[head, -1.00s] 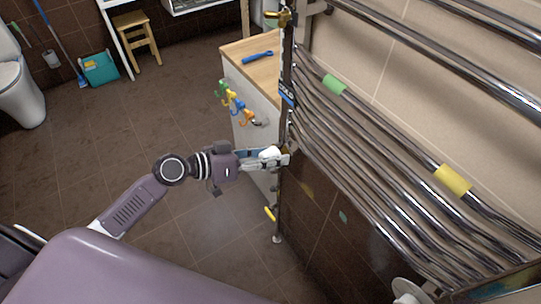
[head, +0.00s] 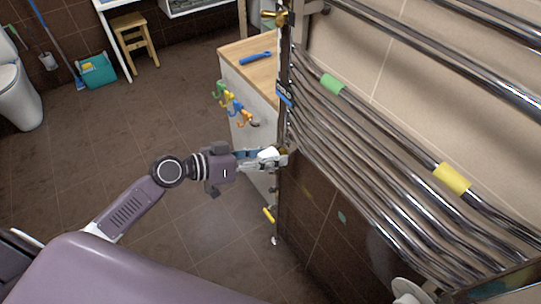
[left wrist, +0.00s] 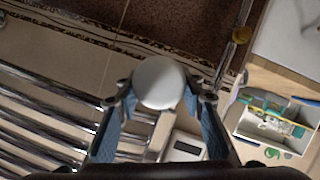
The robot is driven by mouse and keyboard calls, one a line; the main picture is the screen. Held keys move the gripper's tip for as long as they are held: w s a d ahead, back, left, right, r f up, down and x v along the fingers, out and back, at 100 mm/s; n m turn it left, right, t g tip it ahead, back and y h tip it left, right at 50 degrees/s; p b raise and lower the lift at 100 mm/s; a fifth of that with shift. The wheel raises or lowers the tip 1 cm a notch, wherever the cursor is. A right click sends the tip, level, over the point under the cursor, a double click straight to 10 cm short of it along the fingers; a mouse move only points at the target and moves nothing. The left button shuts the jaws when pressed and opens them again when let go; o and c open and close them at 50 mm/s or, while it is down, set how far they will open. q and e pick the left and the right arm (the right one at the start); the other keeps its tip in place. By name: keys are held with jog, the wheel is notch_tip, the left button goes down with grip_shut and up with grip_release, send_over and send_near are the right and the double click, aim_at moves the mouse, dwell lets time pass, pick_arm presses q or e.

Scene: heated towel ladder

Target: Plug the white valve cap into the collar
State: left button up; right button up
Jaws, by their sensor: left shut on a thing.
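The white valve cap (left wrist: 158,82) is held between the fingertips of my left gripper (left wrist: 160,92), its round face filling the middle of the left wrist view. In the head view the white cap (head: 268,153) is at the tip of my left gripper (head: 267,161), close to the upright chrome pipe at the ladder's near end. A small brass-coloured fitting (head: 284,149), possibly the collar, shows beside the cap. I cannot tell whether they touch. The collar's opening is hidden. My right gripper is not in view.
The towel ladder's chrome rails (head: 390,165) carry a green wrap (head: 331,84) and a yellow wrap (head: 452,178). A wood-topped cabinet (head: 235,59) with coloured hooks stands behind the gripper, a blue wrench (head: 255,57) on it. A yellow handle (head: 268,215) sits lower down.

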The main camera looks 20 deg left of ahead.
aim_at(284, 147)
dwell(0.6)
pick_arm(q)
jog(key=shift+b, duration=0.45)
jog(key=shift+w+d, duration=0.4)
jog(key=shift+w, duration=0.1)
jog(key=shift+w+d, duration=1)
jog(key=shift+w, duration=0.3)
dwell(0.3)
jog(key=o, duration=1.2)
jog(key=shift+c, duration=0.2)
jog(key=shift+s+a, duration=0.1)
